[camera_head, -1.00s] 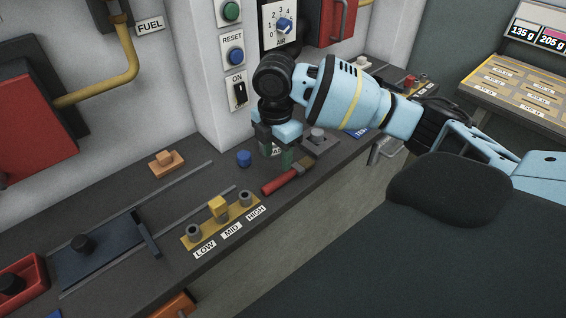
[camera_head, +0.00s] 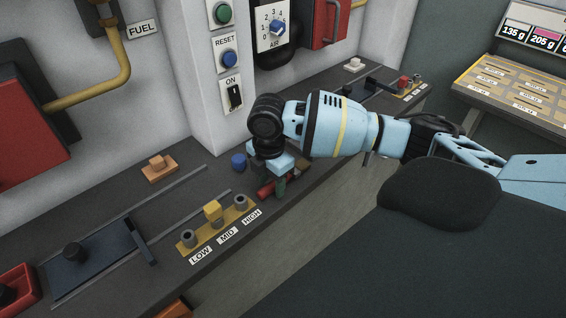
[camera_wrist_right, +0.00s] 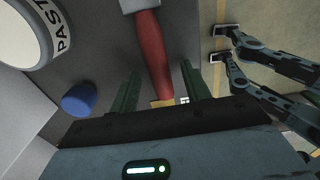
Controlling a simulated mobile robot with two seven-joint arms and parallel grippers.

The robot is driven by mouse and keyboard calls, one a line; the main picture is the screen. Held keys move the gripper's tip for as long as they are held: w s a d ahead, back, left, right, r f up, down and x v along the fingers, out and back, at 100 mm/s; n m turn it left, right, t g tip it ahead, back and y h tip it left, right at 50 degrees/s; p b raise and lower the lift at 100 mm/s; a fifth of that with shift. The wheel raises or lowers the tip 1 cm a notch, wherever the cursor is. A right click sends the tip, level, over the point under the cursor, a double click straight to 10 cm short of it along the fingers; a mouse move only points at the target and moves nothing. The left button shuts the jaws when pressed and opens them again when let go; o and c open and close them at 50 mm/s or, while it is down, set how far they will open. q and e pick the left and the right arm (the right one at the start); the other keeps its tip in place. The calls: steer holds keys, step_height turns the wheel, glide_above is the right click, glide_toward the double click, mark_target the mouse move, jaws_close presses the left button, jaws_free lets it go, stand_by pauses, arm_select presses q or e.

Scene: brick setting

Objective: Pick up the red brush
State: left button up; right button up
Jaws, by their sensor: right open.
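The red brush lies on the dark counter. In the head view its red handle (camera_head: 265,190) is partly hidden by my right gripper (camera_head: 279,188). In the right wrist view the red handle (camera_wrist_right: 151,55) runs between the two green fingers of my right gripper (camera_wrist_right: 160,75), with a grey part at its top end. The fingers are open, one on each side of the handle, with gaps showing. Whether the fingertips reach the counter is not clear. My left gripper is not in the head view.
A blue knob (camera_head: 238,161) stands close behind the gripper; it also shows in the wrist view (camera_wrist_right: 79,99). A white cylinder marked PAST (camera_wrist_right: 30,35) is near the wall. The yellow plate (camera_head: 222,222) with posts lies left of the brush. Dark jointed parts (camera_wrist_right: 255,60) at the right are unclear.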

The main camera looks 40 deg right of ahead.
steer(key=shift+c, duration=0.5)
jaws_close()
steer(key=shift+r, duration=0.15)
